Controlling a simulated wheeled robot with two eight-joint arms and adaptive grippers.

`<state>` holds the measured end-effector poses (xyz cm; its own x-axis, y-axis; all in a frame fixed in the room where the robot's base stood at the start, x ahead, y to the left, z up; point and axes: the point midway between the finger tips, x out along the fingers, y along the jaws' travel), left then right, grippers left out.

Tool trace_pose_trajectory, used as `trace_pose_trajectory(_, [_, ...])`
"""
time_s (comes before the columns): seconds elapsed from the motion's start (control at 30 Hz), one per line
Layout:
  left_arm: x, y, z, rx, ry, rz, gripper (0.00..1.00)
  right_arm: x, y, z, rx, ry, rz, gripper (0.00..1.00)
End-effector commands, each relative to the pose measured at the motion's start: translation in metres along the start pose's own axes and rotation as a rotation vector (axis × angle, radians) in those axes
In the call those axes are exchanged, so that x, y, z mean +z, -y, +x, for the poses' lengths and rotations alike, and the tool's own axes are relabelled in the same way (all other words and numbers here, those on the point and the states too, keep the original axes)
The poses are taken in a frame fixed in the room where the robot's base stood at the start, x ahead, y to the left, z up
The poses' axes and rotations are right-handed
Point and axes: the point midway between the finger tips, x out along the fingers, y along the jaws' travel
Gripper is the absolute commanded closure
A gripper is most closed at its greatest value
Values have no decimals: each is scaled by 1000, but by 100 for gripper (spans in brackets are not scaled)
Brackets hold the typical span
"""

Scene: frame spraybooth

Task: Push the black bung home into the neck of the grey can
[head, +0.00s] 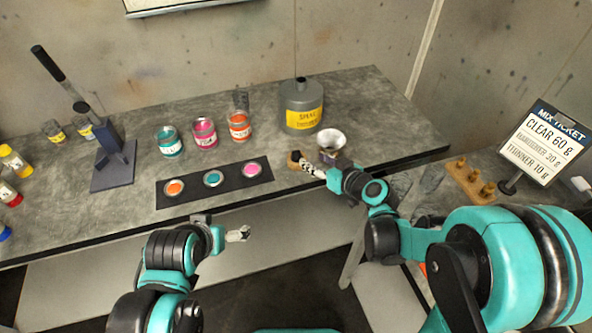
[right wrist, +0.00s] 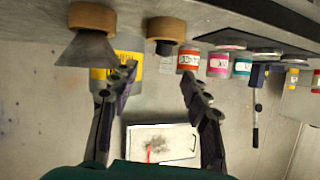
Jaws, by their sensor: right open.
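The grey can (head: 301,118), with a yellow label, stands upright at the back of the bench. Its neck (head: 301,81) shows no bung in it. In the right wrist view, which is upside down, the black bung (right wrist: 163,48) sits on a tan ring (right wrist: 165,29) on the bench. My right gripper (head: 303,163) is open and empty beside the ring; in the wrist view its fingers (right wrist: 158,80) are spread with the bung beyond their tips. The can's label (right wrist: 98,74) shows partly behind a finger. My left gripper (head: 240,234) hangs in front of the bench, its jaw state unclear.
A funnel (head: 331,140) stands close right of the right gripper, in front of the can. Several paint jars (head: 205,134) stand left of the can. A dark strip (head: 213,183) with colour discs lies in front. A press (head: 112,160) stands left.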

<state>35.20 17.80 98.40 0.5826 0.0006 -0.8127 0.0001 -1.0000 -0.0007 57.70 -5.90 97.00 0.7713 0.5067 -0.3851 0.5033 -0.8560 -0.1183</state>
Motion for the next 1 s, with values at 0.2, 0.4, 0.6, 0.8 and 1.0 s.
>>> trace_pose_trajectory(0.2, [5, 0, 7, 0, 0, 0, 4, 2, 0, 23, -4, -8, -4, 53])
trace_pose_trajectory(0.4, [10, 0, 14, 0, 0, 0, 4, 4, 2, 42, -3, -8, -4, 53])
trace_pose_trajectory(0.6, [19, 0, 27, 0, 0, 0, 4, 6, 4, 73, -3, -7, -3, 53])
trace_pose_trajectory(0.8, [19, 0, 27, 0, 0, 0, 4, 3, 3, 80, -1, -7, -3, 53])
trace_pose_trajectory(1.0, [19, 0, 27, 0, 0, 0, 4, 3, 4, 80, -1, -7, -2, 82])
